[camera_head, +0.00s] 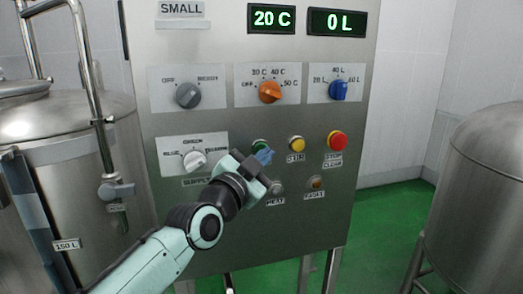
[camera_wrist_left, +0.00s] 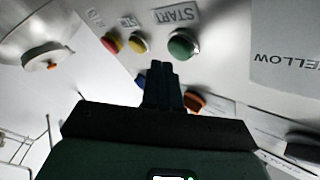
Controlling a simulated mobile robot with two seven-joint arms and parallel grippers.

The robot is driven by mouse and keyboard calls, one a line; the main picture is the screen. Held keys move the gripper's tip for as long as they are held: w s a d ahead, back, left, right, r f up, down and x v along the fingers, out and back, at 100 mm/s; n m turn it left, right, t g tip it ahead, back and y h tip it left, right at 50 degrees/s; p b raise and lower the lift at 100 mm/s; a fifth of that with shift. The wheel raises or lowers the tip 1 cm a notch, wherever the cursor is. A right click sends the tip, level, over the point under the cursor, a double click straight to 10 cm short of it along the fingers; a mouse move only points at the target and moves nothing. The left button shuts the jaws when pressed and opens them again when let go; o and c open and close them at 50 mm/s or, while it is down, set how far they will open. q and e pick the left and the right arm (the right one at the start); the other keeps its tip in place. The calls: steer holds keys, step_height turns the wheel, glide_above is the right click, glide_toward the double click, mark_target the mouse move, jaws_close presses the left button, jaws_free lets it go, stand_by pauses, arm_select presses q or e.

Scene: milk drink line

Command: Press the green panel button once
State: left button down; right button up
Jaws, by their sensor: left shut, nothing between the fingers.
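The green button (camera_head: 260,144) sits on the grey control panel (camera_head: 236,56), left of the yellow button. In the left wrist view the green button (camera_wrist_left: 182,44) is round, in a metal ring, beside a START label (camera_wrist_left: 175,14). My left gripper (camera_head: 263,156) is shut and empty, its bluish fingertips over the lower edge of the button in the head view. In the left wrist view the fingertips (camera_wrist_left: 158,68) are close to the green button, offset to one side. I cannot tell how far they are from the panel. My right gripper is not in view.
A yellow button (camera_head: 297,143) and a red button (camera_head: 336,140) are right of the green one. An orange-brown button (camera_head: 316,182) is below. Several knobs, including a blue one (camera_head: 338,90), sit above. Steel tanks (camera_head: 490,180) flank the panel. Displays (camera_head: 337,22) read 20 C and 0 L.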

arm_select(q)
steer(key=shift+w, duration=0.15)
steer(key=shift+w+a, duration=0.15)
steer(key=shift+w, duration=0.15)
steer(key=shift+w+a, duration=0.15)
steer(key=shift+w, duration=0.25)
stand_by(0.7)
steer(key=shift+s+d, duration=0.25)
steer(key=shift+s, duration=0.55)
